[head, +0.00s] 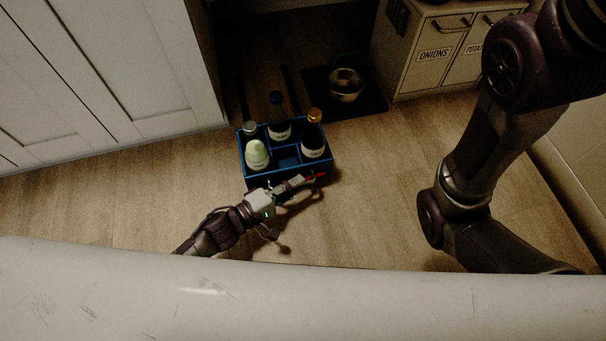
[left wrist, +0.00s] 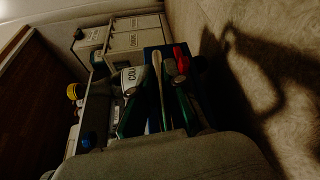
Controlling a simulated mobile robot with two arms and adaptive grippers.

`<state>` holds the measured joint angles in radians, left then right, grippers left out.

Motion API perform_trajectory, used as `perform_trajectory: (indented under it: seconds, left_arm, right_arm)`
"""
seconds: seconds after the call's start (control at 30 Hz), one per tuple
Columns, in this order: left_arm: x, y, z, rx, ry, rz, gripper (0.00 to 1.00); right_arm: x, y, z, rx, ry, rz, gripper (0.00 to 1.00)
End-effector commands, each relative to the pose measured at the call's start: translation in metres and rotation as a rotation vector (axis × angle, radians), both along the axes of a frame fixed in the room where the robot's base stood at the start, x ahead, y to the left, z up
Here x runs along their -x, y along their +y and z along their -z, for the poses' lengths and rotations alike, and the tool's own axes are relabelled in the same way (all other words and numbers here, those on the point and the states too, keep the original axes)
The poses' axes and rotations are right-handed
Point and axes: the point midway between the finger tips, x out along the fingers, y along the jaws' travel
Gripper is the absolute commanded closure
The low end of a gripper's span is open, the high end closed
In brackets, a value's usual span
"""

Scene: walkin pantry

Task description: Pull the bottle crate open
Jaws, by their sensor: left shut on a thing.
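The blue bottle crate (head: 289,163) stands on the wooden floor in the head view, in front of a dark recess. It holds a pale green bottle (head: 257,155), a dark bottle with an orange cap (head: 313,138), a blue-capped bottle (head: 279,118) and a grey-capped one (head: 249,129). One front compartment looks empty. My left gripper (head: 303,181) is shut at the crate's front, on what looks like its red handle (head: 318,175). The red part also shows between the fingers in the left wrist view (left wrist: 179,56). My right arm shows, but its gripper does not.
A dark mat (head: 372,107) with a metal pot (head: 346,85) lies behind the crate. A bin cabinet labelled onions (head: 433,54) stands at the back right. White cabinet doors (head: 110,75) close off the left. The floor beside the crate is clear.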

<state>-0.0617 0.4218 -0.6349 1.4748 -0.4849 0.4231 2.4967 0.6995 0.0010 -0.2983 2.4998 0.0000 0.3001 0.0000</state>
Motion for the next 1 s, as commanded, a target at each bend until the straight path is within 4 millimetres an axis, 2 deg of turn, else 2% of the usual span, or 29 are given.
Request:
perform_trajectory:
  seconds: [0.27, 0.3, 0.43, 0.47, 0.77, 0.87, 1.0]
  left_arm:
    - [0.001, 0.001, 0.003, -0.002, 0.004, -0.003, 1.00]
    - [0.001, 0.001, 0.003, -0.003, 0.004, -0.003, 0.86]
    - [0.001, 0.001, 0.002, -0.002, 0.003, -0.002, 0.65]
    - [0.000, 0.001, 0.002, -0.002, 0.003, -0.002, 0.63]
    - [0.001, 0.002, 0.001, -0.001, 0.001, -0.002, 0.63]
    - [0.006, 0.008, 0.001, -0.003, 0.001, -0.002, 0.63]
    - [0.022, 0.027, -0.001, -0.004, 0.003, -0.002, 0.63]
  right_arm:
    - [0.000, 0.000, 0.000, 0.000, 0.000, 0.000, 0.60]
    - [0.000, 0.000, 0.000, 0.000, 0.000, 0.000, 0.60]
    - [0.000, 0.000, 0.000, 0.001, 0.000, -0.001, 0.60]
    - [0.000, 0.000, 0.000, 0.001, 0.000, -0.001, 0.60]
    - [0.000, 0.000, 0.000, -0.001, 0.001, -0.005, 0.60]
    - [0.000, 0.000, 0.000, -0.001, 0.001, -0.003, 0.60]
    - [0.000, 0.000, 0.000, 0.000, 0.000, -0.003, 0.60]
